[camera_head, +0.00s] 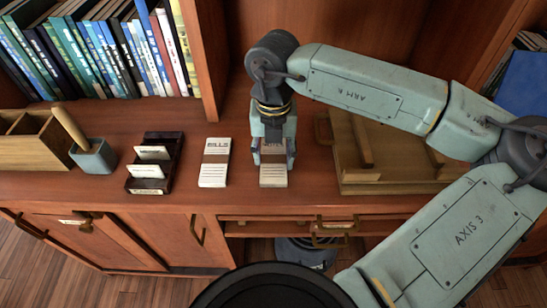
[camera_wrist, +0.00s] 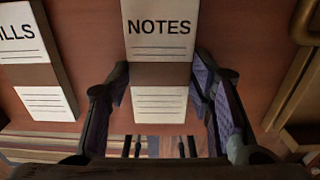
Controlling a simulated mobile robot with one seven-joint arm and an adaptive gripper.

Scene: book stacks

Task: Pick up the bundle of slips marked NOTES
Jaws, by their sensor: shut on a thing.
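The NOTES bundle (camera_wrist: 160,100) is a stack of white slips with a brown band, and its label reads clearly in the wrist view. In the head view the bundle (camera_head: 273,177) lies on the wooden counter, its top partly hidden by my gripper. My gripper (camera_head: 273,158) points down over it, with one finger on each side of the band. Whether the bundle is lifted off the counter I cannot tell.
A BILLS bundle (camera_head: 214,163) lies just left of the NOTES bundle. Left of it stand a dark slip rack (camera_head: 160,172), and a pot with a wooden handle (camera_head: 94,156). A wooden tray (camera_head: 400,187) is close on the right. Books (camera_head: 105,55) fill the shelf behind.

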